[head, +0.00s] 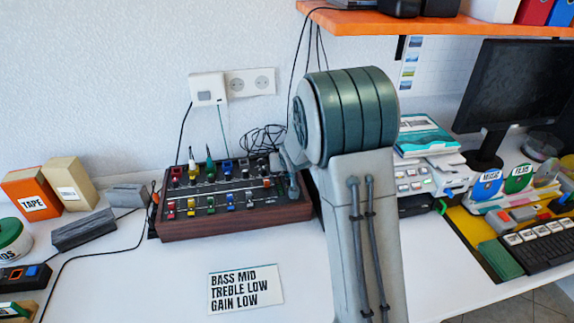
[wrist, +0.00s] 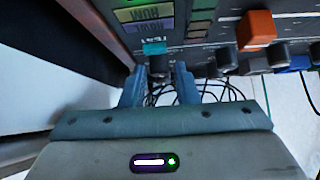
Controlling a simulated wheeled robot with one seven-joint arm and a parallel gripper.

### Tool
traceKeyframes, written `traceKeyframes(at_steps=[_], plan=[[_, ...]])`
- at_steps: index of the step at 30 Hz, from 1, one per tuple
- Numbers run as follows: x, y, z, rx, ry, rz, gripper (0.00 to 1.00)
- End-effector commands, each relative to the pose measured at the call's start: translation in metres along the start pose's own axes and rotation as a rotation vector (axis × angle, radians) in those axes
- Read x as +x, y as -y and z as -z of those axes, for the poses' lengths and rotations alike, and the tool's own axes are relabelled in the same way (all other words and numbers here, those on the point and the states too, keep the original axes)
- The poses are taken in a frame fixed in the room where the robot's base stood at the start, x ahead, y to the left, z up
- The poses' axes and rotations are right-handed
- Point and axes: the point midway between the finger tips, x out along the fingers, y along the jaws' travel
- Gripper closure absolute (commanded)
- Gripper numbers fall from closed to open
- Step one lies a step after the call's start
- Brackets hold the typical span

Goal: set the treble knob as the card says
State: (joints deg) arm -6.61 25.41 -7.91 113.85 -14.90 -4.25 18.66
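The white card (head: 245,290) lies on the table and reads BASS MID, TREBLE LOW, GAIN LOW. The wood-sided control panel (head: 236,228) stands behind it, with rows of coloured knobs and switches. In the wrist view my gripper (wrist: 159,72) is open, its two fingers on either side of a dark knob with a teal cap (wrist: 154,47). Gaps seem to show between knob and fingers; I cannot tell whether either touches. The lettering by this knob is upside down and too small to read surely.
An orange-red switch (wrist: 257,29) and several dark knobs sit right of my fingers in the wrist view. Black cables (head: 262,140) lie behind the panel. An orange shelf (head: 450,24) hangs above right. The table around the card is clear.

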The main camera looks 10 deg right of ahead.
Motion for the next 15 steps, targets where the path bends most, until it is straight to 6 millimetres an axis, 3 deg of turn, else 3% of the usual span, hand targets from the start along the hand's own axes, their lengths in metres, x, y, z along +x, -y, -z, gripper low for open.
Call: traceKeyframes(at_steps=[8,15], plan=[[-0.008,0.000,0.000,0.000,-0.001,0.000,0.72],[-0.044,0.000,0.001,0.000,-0.003,0.000,0.72]])
